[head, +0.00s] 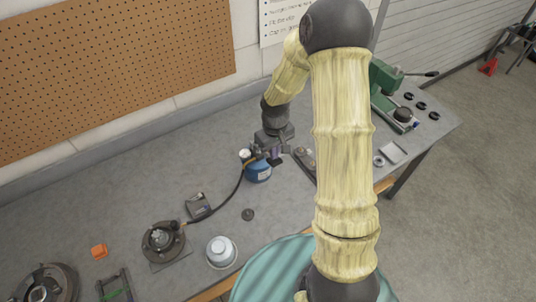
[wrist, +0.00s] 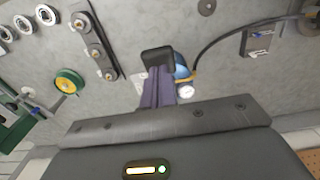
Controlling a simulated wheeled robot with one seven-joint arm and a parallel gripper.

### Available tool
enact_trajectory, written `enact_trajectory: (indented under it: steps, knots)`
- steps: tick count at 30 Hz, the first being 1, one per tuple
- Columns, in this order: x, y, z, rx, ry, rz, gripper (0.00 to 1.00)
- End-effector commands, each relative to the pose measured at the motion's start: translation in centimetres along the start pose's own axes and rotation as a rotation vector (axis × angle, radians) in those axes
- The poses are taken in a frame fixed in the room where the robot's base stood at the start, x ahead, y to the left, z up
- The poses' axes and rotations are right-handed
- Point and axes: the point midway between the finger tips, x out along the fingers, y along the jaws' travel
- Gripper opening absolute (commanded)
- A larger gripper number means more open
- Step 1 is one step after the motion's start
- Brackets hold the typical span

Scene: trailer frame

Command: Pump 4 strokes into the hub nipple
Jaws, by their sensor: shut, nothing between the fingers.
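A blue grease pump (head: 258,172) stands on the bench and also shows in the wrist view (wrist: 181,68), partly hidden behind my fingers. A white round gauge (wrist: 187,90) sits at its side. A black hose (head: 232,196) runs from the pump to the dark hub (head: 161,240) on a flat plate. The nipple is too small to make out. My gripper (head: 275,159) is at the pump's top right in the head view. In the wrist view my gripper (wrist: 157,62) is shut and empty, beside the pump; I cannot tell whether it touches.
A white cup (head: 221,252), a dark disc (head: 248,214) and a small tray (head: 198,205) stand near the hose. A green press (head: 385,85) stands at the bench's right end. A pegboard wall (head: 110,65) rises behind.

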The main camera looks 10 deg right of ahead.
Motion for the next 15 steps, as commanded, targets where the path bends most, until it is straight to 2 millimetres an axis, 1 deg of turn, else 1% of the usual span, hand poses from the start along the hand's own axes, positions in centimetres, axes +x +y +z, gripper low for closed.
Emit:
enact_trajectory:
  steps: [3, 8, 15]
  knots:
    - [0.6, 0.0, 0.0, 0.000, 0.000, 0.000, 0.00]
    - [0.6, 0.0, 0.1, 0.000, 0.000, 0.000, 0.00]
    - [1.8, 0.0, 0.4, 0.000, -0.001, 0.000, 0.00]
